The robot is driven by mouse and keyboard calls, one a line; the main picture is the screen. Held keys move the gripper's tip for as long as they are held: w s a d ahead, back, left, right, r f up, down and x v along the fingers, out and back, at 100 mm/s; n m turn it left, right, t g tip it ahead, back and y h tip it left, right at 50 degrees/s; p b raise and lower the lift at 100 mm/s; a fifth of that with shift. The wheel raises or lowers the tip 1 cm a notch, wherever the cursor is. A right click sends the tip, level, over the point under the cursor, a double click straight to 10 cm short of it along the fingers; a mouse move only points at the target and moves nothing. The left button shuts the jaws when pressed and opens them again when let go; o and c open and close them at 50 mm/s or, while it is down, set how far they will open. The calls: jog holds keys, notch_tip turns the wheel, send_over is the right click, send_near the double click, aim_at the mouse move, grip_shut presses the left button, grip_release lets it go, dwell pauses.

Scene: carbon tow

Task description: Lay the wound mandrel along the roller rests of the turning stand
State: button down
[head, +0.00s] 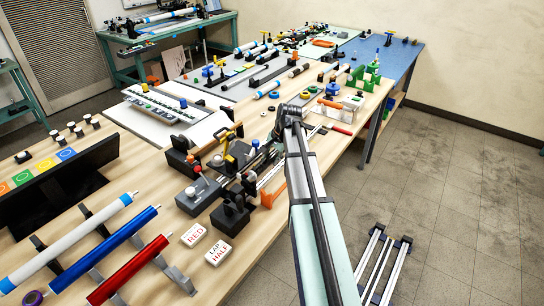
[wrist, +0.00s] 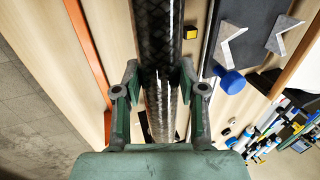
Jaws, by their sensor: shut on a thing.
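In the wrist view my gripper (wrist: 160,68) is shut on the wound mandrel (wrist: 158,28), a glossy black tube with a woven carbon pattern. One finger is on each side of it, and it runs lengthwise away between them. Its far end is out of the picture, and I cannot tell whether it is clear of the table. In the head view the gripper is hard to make out among the dark parts beyond my arm. Pale V-shaped rests (wrist: 232,40) stand on a dark plate right of the mandrel; I cannot tell whether they belong to the turning stand.
A orange strip (wrist: 91,55) lies left of the mandrel. A blue knob (wrist: 230,80) is close on its right. In the head view, white, blue (head: 105,248) and red tubes lie on rests at the front left, near a black panel (head: 62,183). Label blocks (head: 219,252) sit at the table edge.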

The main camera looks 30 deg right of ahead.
jog(key=shift+f, duration=0.7)
jog(key=c, duration=0.6)
grip_release()
jog(key=shift+r, duration=0.15)
jog(key=v, duration=1.1)
jog(key=shift+s+r, duration=0.1)
jog(key=shift+r, duration=0.3)
